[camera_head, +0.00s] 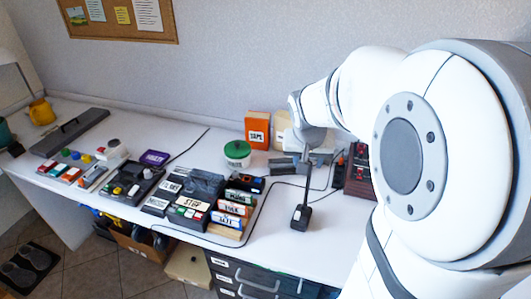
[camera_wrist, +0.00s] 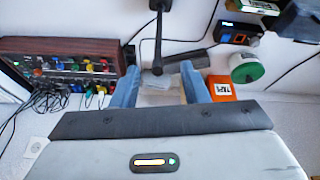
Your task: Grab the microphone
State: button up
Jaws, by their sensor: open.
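The black desk microphone stands on the white desk, with its square base (camera_head: 301,217) toward the front and its thin stem rising toward my arm. In the wrist view the microphone's stem (camera_wrist: 158,35) runs down from the top edge toward the gap between my fingers. My gripper (camera_wrist: 160,78) is open, with its two blue fingers apart and nothing held between them. The microphone's upper end is hard to make out in the head view, close to my wrist. In the wrist view its base is cut off at the top edge.
A mixer (camera_wrist: 62,62) with cables stands left in the wrist view. An orange box (camera_head: 258,129) and a green-lidded tub (camera_head: 237,152) stand near the wall. Labelled cassette boxes (camera_head: 234,208) and control panels (camera_head: 188,191) lie left of the microphone. Bare desk surrounds its base.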

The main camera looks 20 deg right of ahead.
aim_at(309, 175)
jog(key=x, duration=0.3)
jog(key=w+x, duration=0.1)
jog(key=x, duration=0.1)
jog(key=d+x, duration=0.1)
jog(key=x, duration=0.2)
jog(key=shift+w+d, duration=0.15)
jog(key=shift+w, duration=0.1)
jog(key=shift+r, duration=0.1)
grip_shut()
dwell(0.4)
